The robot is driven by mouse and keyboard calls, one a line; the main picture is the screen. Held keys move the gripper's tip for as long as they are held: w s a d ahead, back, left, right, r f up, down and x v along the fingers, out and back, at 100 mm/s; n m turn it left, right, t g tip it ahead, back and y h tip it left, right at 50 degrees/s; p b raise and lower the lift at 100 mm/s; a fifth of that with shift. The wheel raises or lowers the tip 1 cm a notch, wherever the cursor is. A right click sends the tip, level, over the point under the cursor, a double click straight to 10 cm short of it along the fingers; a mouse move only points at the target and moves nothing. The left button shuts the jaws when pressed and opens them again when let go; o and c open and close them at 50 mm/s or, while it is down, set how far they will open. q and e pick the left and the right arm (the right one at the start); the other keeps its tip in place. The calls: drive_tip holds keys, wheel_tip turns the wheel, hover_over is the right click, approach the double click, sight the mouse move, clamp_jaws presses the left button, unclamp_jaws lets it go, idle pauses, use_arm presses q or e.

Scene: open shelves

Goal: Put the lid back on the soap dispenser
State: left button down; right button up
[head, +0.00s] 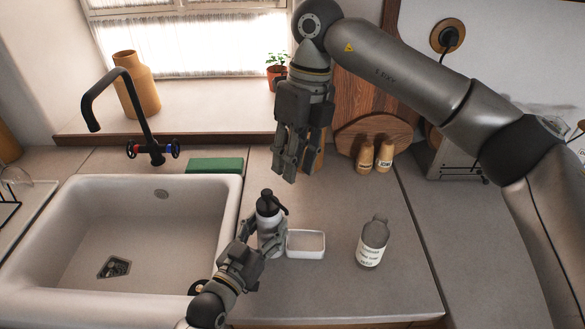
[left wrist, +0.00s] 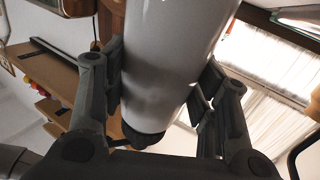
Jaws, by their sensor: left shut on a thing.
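A white bottle (head: 266,222) with a black pump-like top (head: 268,203) stands on the counter right of the sink. The top appears to sit on the bottle; I cannot tell how firmly it is seated. My left gripper (head: 268,243) is shut around the bottle's lower body. In the left wrist view the smooth pale body (left wrist: 170,65) fills the space between the fingers, with a black part (left wrist: 143,136) at its lower end. My right gripper (head: 291,174) points down above and slightly right of the black top, apart from it. Its finger gap is unclear.
A small white dish (head: 305,252) is just right of the held bottle. A labelled grey bottle (head: 372,243) stands farther right. Behind are a green sponge (head: 214,165) and two shakers (head: 375,155). The sink (head: 150,225) is left; the front right counter is clear.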

use_arm(q)
drive_tip(key=shift+c, duration=2.4)
unclamp_jaws()
drive_tip(key=shift+s+a, duration=0.2)
drive_tip(key=shift+s, duration=0.3)
drive_tip(key=v, duration=0.6)
drive_tip(key=shift+s, duration=0.1)
drive_tip(key=shift+s+a, duration=0.1)
